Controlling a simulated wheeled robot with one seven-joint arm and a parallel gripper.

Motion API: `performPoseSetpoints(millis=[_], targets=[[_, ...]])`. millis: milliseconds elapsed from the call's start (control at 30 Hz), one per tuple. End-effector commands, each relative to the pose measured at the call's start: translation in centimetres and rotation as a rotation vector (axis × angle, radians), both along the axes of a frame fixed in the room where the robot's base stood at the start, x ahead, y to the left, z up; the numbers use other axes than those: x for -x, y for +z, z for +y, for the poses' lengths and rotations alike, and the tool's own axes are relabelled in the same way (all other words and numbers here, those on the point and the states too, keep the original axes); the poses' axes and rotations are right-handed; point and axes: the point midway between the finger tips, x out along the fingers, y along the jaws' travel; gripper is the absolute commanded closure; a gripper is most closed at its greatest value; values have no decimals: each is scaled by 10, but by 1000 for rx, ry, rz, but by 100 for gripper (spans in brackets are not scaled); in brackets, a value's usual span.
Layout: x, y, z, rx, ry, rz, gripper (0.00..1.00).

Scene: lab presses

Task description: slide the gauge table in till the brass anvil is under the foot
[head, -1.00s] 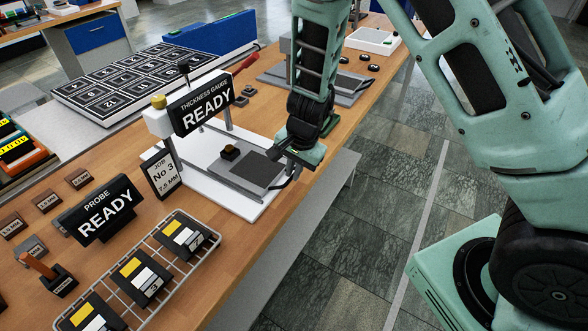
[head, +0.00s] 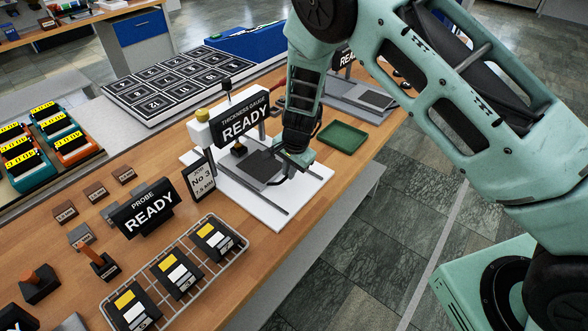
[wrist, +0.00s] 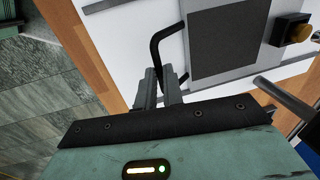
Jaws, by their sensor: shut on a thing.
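The thickness gauge stands on a white base (head: 287,207), with a black READY display (head: 243,121). Its grey gauge table (head: 262,168), topped by a dark pad, lies on rails over the base. The brass anvil on its black block (head: 239,149) is at the table's inner end, just below the display; it also shows in the wrist view (wrist: 300,33). The display hides the foot in the head view, so I cannot tell whether they line up. My gripper (head: 291,163) is shut on the table's black handle (wrist: 158,42) at the outer end; the fingers (wrist: 160,90) show in the wrist view.
A job card (head: 199,180) stands left of the base. A green tray (head: 342,137) lies right of my gripper. A second gauge (head: 365,98) stands behind.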

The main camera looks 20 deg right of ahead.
Motion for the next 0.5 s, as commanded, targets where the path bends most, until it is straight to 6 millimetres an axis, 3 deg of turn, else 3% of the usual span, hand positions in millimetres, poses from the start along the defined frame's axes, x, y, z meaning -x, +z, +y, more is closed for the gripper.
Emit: performPoseSetpoints(millis=[133,200,233,500], targets=[[-1,1,0,0,0,-4,100],[-1,1,0,0,0,-4,74],[-1,1,0,0,0,-4,69],[0,1,0,0,0,-2,69]])
